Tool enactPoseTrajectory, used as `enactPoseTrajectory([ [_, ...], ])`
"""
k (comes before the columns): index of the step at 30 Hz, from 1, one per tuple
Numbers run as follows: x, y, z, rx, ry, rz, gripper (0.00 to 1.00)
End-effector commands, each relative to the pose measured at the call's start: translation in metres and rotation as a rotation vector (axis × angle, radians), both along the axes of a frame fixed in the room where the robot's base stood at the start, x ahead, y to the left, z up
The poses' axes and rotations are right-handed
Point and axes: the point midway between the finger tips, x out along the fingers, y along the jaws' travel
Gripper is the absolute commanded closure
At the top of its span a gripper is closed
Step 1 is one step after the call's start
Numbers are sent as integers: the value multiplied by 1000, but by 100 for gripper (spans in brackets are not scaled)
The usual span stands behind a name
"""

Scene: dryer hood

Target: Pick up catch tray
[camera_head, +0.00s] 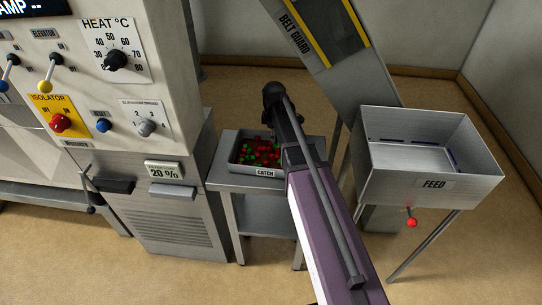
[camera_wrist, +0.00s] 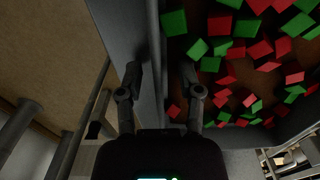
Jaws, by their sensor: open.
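The catch tray (camera_head: 243,170) is a shallow grey tray with a CATCH label, sitting on a small metal stand (camera_head: 222,180) in the head view. It holds many red and green pieces (camera_head: 262,152). My arm covers its right end there and hides my gripper's fingers. In the wrist view my gripper (camera_wrist: 160,78) is open, with one finger on each side of the tray's wall (camera_wrist: 154,45). The right finger is on the side with the pieces (camera_wrist: 235,60), the left finger outside. I cannot tell whether either finger touches the wall.
The control cabinet (camera_head: 150,150) with knobs and levers stands left of the stand. The sloping belt guard (camera_head: 335,70) rises behind my arm. The feed hopper (camera_head: 425,185) with a red-knobbed lever stands at the right. Open floor lies in front.

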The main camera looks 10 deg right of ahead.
Motion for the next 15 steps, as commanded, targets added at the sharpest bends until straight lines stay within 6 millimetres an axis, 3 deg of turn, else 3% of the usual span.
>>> enactPoseTrajectory([
  [9, 0, 0, 0, 0, 0, 0, 53],
  [14, 0, 0, 0, 0, 0, 0, 100],
  [15, 0, 0, 0, 0, 0, 0, 100],
])
